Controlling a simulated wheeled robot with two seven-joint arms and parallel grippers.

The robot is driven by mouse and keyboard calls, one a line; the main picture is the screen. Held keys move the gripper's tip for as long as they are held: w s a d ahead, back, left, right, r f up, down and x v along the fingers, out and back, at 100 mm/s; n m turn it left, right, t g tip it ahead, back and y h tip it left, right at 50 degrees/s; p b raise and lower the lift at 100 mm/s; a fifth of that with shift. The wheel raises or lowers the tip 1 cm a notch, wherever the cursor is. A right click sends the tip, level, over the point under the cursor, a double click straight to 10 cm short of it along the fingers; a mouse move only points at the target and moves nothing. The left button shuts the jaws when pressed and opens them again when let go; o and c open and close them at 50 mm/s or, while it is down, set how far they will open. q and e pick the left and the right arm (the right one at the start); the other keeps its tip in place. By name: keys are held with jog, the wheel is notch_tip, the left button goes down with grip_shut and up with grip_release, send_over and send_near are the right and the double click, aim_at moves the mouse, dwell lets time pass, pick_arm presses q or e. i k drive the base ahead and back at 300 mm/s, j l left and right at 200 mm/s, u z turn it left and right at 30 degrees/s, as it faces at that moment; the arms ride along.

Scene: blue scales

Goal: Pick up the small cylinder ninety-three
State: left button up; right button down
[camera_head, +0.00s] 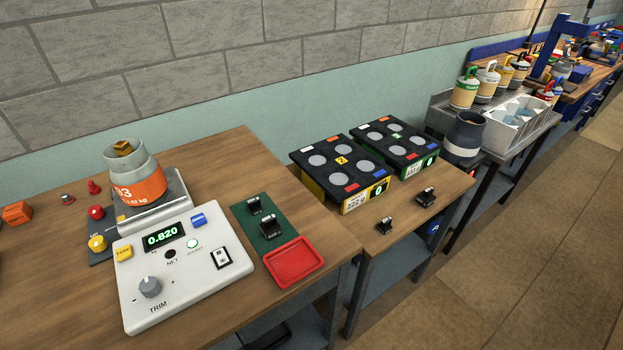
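The small cylinder ninety-three (138,182) is grey with an orange band marked "93" and a weight in kg. It stands upright on the metal plate of a scale (186,262) at the left of the near wooden table. The white scale panel's display (164,237) reads 0.820. Neither of my grippers shows in the head view.
A green mat (247,217) with black clips and a red tray (292,262) lie right of the scale. Red and yellow knobs and an orange block (16,212) are at the left. Two black racks (341,160) stand on a second table. Bare wood lies behind the scale.

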aim_at(139, 179)
jog(key=u, duration=1.35)
